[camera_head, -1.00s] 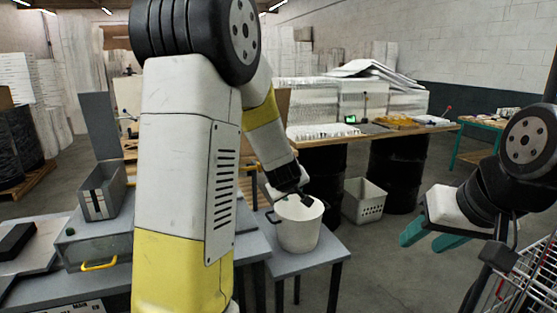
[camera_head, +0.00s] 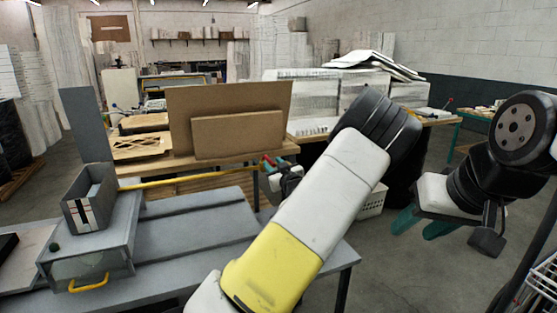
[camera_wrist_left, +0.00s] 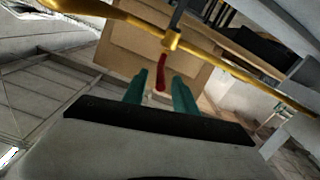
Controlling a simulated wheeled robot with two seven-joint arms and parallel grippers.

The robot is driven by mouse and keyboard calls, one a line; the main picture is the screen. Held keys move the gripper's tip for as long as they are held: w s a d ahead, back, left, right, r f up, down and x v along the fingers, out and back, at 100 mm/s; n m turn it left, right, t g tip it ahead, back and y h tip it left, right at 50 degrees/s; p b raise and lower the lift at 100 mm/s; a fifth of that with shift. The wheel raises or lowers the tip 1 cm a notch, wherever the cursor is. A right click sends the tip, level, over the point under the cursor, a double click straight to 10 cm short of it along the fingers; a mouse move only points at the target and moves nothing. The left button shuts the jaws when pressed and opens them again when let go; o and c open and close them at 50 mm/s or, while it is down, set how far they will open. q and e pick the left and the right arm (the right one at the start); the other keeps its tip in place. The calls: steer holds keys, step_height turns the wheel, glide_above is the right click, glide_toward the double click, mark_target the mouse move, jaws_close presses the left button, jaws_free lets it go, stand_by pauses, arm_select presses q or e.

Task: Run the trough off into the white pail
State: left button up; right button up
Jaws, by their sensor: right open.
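A yellow pipe (camera_head: 190,180) runs along the back of the grey bench. At its right end is a small red lever (camera_wrist_left: 161,72), which also shows in the head view. My left gripper (camera_head: 274,164) is at this end. In the left wrist view its teal fingers (camera_wrist_left: 160,84) are apart, with the red lever between or just beyond the tips; I cannot tell if they touch. A long grey raised form (camera_head: 190,232) on the bench may be the trough; its inside is not visible. The white pail is not in view. My right gripper (camera_head: 422,226) is open and empty at the right.
A grey box with a yellow handle (camera_head: 90,284) and an open grey bin (camera_head: 90,200) stand on the bench's left. Brown boards (camera_head: 240,135) stand behind the pipe. A white crate (camera_head: 371,202) is partly behind my left arm. A wire cart (camera_head: 540,285) is at lower right.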

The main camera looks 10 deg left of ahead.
mark_target(268, 158)
arm_select(q)
steer(key=shift+x, duration=2.8)
jaws_close()
